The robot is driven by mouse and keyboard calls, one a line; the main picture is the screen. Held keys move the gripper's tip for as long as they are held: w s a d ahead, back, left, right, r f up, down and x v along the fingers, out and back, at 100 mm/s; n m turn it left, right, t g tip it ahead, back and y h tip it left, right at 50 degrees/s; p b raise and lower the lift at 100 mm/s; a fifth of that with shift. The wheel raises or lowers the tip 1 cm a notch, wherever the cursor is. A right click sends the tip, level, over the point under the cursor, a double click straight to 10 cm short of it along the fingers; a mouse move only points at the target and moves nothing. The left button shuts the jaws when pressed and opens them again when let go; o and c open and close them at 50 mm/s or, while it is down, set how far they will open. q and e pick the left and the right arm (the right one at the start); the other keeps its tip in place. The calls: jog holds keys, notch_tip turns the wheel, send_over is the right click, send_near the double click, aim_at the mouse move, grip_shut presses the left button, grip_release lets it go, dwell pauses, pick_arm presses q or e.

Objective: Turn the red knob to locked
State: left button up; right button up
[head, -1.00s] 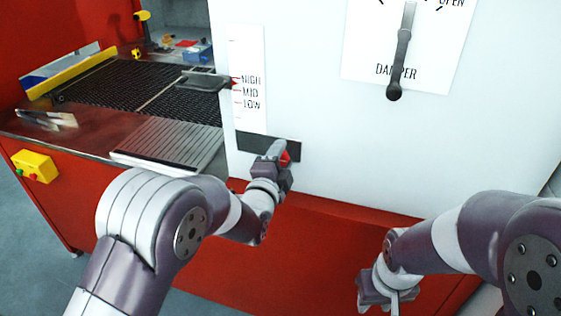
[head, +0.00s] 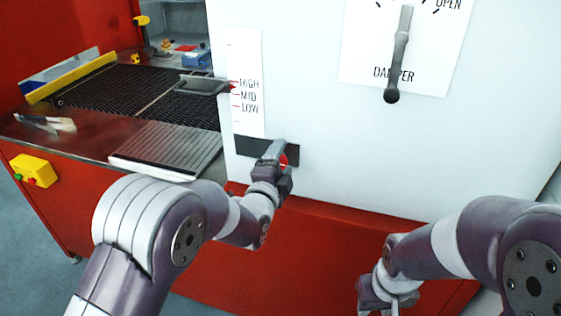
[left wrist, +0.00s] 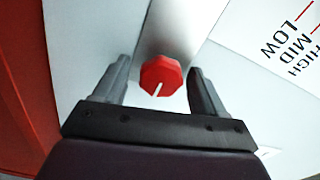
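The red knob (left wrist: 161,76) sits on a grey plate in the left wrist view, with a white line on its face. In the head view the red knob (head: 284,160) is mostly hidden behind my left gripper (head: 272,152). In the left wrist view my left gripper (left wrist: 160,85) is open, with one finger on each side of the knob. Gaps show between the fingers and the knob. My right gripper (head: 388,300) hangs low at the bottom of the head view, and its fingers are not clear. No locked marking is readable.
The dark plate (head: 252,146) is on the white panel, under the HIGH, MID, LOW scale (head: 247,85). A damper lever (head: 397,60) hangs at upper right. The mesh belt (head: 145,85) and a yellow button box (head: 34,169) are at left.

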pick_arm(q)
jog(key=b+v, duration=0.1)
jog(key=v, duration=1.1)
jog(key=shift+s+b, duration=0.35)
jog(key=shift+a, duration=0.1)
